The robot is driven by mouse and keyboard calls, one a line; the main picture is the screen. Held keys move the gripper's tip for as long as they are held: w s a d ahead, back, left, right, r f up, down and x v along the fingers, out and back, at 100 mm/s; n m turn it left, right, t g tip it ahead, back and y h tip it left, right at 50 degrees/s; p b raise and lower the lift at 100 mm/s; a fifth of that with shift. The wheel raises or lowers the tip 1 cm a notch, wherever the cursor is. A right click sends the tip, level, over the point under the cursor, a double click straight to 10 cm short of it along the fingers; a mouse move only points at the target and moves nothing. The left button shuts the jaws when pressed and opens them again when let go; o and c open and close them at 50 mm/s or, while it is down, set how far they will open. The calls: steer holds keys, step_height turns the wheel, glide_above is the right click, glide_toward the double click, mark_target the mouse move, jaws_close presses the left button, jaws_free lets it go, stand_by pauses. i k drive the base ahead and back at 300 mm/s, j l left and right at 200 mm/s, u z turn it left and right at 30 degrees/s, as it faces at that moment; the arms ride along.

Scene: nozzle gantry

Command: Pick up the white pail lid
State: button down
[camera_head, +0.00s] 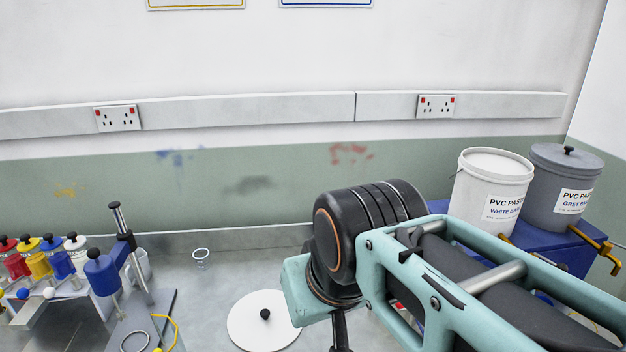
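The white pail lid (258,332) is a flat round disc with a small black knob (265,314) in its middle. It lies on the grey worktop at the bottom centre of the head view. My teal and black arm stands to its right, and an arm part slightly overlaps the lid's right edge in the picture. A dark part of my gripper (340,330) shows at the bottom edge, right of the lid. Its fingertips are out of frame, so its opening is hidden. The white pail (488,195), labelled PVC paste white, stands at the right with no knobbed lid on it.
A grey pail (560,190) with a black-knobbed lid stands beside the white pail on a blue stand (548,245). At left are colored bottles (38,262) and a post fixture (130,250). A small clear ring-topped item (201,258) stands behind the lid. The worktop (215,285) around it is bare.

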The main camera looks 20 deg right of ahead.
mark_target(260, 322)
steer(key=z, duration=1.7)
steer(key=k+j+u, duration=0.1)
steer(key=j+u, duration=0.75)
steer(key=k+l, duration=0.1)
steer(key=i, duration=0.15)
